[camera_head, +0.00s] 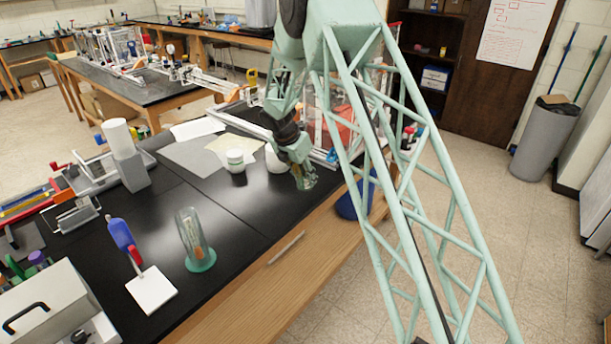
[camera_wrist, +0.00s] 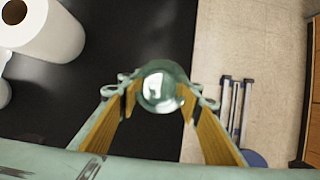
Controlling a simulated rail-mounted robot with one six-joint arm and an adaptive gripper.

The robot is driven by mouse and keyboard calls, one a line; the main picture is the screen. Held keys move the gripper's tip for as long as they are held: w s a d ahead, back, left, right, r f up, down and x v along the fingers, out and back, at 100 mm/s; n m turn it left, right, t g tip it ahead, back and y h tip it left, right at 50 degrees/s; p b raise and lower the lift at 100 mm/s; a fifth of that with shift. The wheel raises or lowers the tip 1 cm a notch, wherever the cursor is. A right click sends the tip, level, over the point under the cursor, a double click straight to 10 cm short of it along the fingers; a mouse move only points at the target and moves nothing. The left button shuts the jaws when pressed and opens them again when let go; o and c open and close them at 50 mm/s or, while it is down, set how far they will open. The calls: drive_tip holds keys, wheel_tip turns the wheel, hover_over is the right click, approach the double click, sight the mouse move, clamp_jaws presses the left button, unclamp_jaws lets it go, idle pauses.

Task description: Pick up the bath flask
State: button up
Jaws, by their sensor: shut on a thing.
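The bath flask (camera_wrist: 161,86) is a clear, greenish round glass thing between my fingers in the wrist view. My gripper (camera_wrist: 158,98) is shut on it, with one tan-lined finger on each side. In the head view my gripper (camera_head: 302,174) points down near the right edge of the black bench. The flask shows there only as a small glassy patch at the fingertips (camera_head: 306,182). The fingers hide part of it, and I cannot tell whether it touches the bench.
A white lidded jar (camera_head: 235,161) and another white round thing (camera_head: 275,160) stand left of my gripper. A glass cylinder on a green base (camera_head: 197,245) stands nearer on the black bench (camera_head: 235,200). A blue bin (camera_head: 352,205) is below the bench edge.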

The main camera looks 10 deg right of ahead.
drive_tip(key=shift+s+a+r+b, duration=0.15)
drive_tip(key=shift+s+a, duration=0.2)
drive_tip(key=shift+s, duration=0.9)
drive_tip(key=shift+s+a+r+b, duration=0.1)
drive_tip(key=shift+s+a, duration=0.3)
drive_tip(key=shift+s, duration=0.85)
drive_tip(key=shift+s+a+r+b, duration=0.15)
drive_tip(key=shift+s+a, duration=0.2)
drive_tip(key=shift+s, duration=0.9)
drive_tip(key=shift+s, duration=0.1)
